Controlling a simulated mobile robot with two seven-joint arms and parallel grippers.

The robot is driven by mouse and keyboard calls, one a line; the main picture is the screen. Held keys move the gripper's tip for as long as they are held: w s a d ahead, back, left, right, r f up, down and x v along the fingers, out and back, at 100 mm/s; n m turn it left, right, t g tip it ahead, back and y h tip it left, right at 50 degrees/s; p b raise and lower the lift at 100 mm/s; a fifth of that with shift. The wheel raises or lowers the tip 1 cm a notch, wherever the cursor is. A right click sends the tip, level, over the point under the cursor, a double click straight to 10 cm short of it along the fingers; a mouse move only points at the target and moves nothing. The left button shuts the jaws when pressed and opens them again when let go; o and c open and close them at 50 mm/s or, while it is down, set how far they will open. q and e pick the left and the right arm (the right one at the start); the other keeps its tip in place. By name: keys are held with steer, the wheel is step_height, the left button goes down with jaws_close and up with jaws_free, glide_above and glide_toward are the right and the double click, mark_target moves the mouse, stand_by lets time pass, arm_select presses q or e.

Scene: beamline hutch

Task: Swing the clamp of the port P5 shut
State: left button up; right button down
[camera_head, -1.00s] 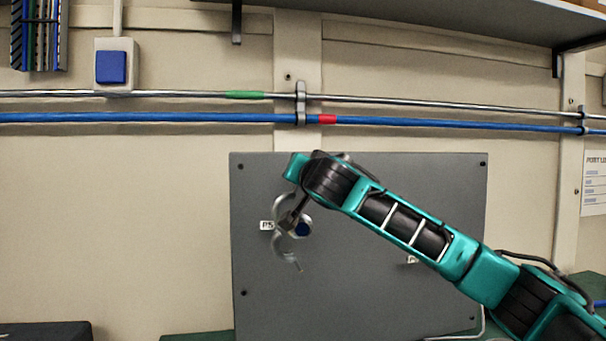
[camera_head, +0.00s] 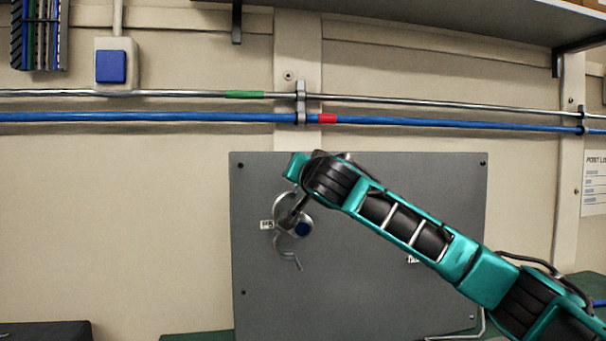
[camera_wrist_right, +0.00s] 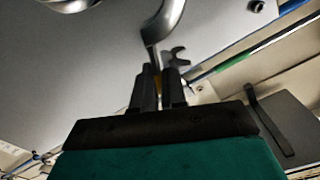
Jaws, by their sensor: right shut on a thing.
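The port has a round metal body with a blue centre (camera_head: 303,229). A curved metal piece of its clamp (camera_head: 290,257) hangs below, apart from the upper part. My right gripper (camera_head: 288,224) is at the port, partly hiding it. In the right wrist view, my gripper's fingers (camera_wrist_right: 159,85) are shut on the end of a curved metal clamp arm (camera_wrist_right: 166,22). A forked metal tip (camera_wrist_right: 178,56) shows just beyond the fingers. My left gripper is out of view.
A blue pipe (camera_head: 180,117) and a thin metal pipe (camera_head: 420,101) run along the wall above the panel. A shelf (camera_head: 450,20) is at the top right.

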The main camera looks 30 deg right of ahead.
steer(key=d+f+m+b, duration=0.2)
steer(key=f+m, duration=0.1)
steer(key=m, duration=0.1)
steer(key=s+d+f+m+b, duration=0.1)
steer(key=d+f+m+b, duration=0.1)
steer(key=f+m, duration=0.1)
steer(key=d+f+m+b, duration=0.2)
steer(key=f+m, duration=0.1)
steer(key=m, duration=0.1)
steer(key=shift+s+d+m+b, duration=0.3)
steer(key=shift+s, duration=0.05)
steer(key=shift+f+m, duration=0.6)
steer(key=shift+f, duration=0.35)
steer(key=shift+w+f, duration=0.1)
steer(key=c, duration=1.3)
jaws_free()
steer(key=shift+o, duration=0.2)
steer(key=shift+r, duration=0.25)
steer(key=shift+s, duration=0.2)
